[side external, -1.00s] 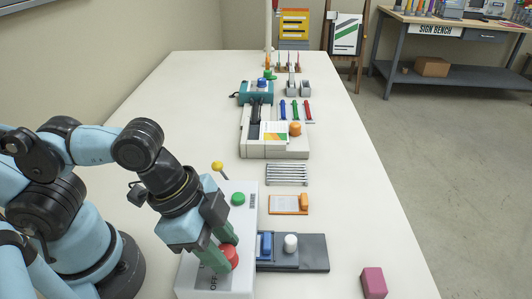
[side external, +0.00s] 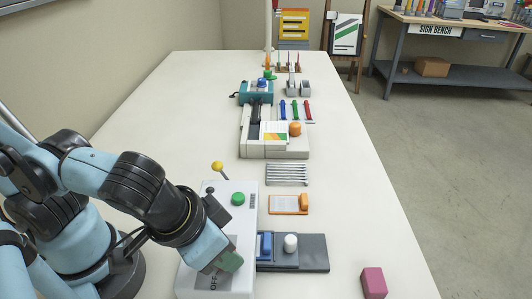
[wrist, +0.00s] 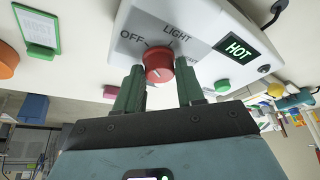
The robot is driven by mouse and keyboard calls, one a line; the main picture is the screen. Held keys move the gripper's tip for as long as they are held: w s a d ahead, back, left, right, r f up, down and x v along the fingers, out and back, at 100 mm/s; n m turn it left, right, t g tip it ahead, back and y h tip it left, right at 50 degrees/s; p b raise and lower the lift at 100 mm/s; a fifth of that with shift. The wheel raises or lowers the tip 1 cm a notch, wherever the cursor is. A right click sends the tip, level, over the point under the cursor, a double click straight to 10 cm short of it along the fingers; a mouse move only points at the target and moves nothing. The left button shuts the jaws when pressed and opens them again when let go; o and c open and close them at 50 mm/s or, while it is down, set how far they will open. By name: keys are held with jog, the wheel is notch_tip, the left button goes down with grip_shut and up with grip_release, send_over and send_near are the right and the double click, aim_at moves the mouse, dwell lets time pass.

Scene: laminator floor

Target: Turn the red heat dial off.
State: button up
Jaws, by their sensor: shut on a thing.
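The red heat dial (wrist: 158,64) is on the sloped face of a white laminator (wrist: 205,25). OFF and LIGHT are printed around it, and a display (wrist: 238,48) reads HOT. A pale line on the dial shows near its lower edge; I cannot tell exactly which label it matches. My gripper (wrist: 158,72) has its green fingers on either side of the dial, shut on it. In the side view my gripper (side external: 231,262) is over the white laminator (side external: 245,222) and hides the dial; part of the OFF lettering shows.
A green button (side external: 238,198) and a yellow-knobbed lever (side external: 217,166) are farther back on the machine. A grey device with a blue slider (side external: 266,245) and white knob (side external: 291,242) stands close on the right. A pink block (side external: 374,282) lies near the table's right edge.

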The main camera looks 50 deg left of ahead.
jog(key=shift+n, duration=0.5)
jog(key=o, duration=1)
